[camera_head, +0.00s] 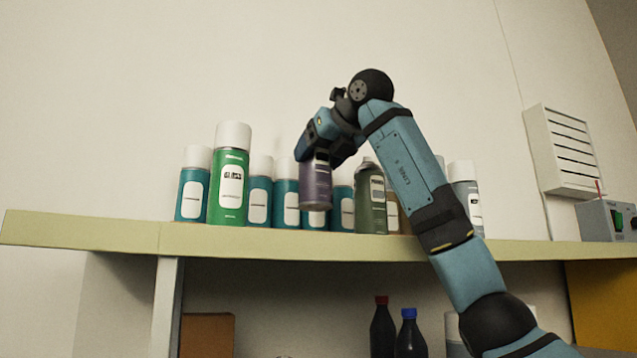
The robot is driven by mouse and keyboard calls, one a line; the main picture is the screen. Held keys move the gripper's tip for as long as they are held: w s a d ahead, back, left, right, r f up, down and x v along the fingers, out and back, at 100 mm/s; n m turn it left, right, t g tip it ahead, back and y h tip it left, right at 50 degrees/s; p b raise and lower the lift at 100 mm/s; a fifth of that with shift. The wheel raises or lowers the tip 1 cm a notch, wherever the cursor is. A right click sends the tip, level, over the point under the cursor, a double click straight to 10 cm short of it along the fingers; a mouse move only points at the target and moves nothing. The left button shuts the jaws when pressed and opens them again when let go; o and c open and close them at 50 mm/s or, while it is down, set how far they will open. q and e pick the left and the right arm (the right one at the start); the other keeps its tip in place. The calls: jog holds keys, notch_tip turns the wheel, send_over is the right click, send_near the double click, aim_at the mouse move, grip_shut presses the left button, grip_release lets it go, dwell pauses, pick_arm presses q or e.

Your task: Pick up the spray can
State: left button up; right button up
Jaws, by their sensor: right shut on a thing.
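A purple spray can (316,187) with a small pale label hangs upright below my right gripper (315,155). The gripper is shut on its top, which the fingers hide. My right arm comes in from the lower right and bends down over the can. A green spray can with a white cap (229,180) stands to the left, and an olive-green can (370,200) stands close to the right. My left gripper is not in view.
Several teal cans (259,195) with white caps stand behind along the shelf. A grey can (466,195) stands right of my arm. Two dark bottles (410,336) stand below the shelf. A white wall vent (565,150) and a grey box (606,220) are at the right.

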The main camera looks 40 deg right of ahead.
jog(key=r, duration=1.2)
jog(key=shift+s+a+r, duration=0.15)
jog(key=shift+a+r, duration=0.05)
jog(key=shift+r, duration=0.35)
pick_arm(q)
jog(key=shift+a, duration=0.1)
pick_arm(e)
jog(key=shift+r, duration=0.45)
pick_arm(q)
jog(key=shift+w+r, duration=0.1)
pick_arm(e)
jog(key=shift+o, duration=1.1)
jog(key=c, duration=0.5)
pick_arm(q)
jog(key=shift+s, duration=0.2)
pick_arm(e)
jog(key=shift+f, duration=0.1)
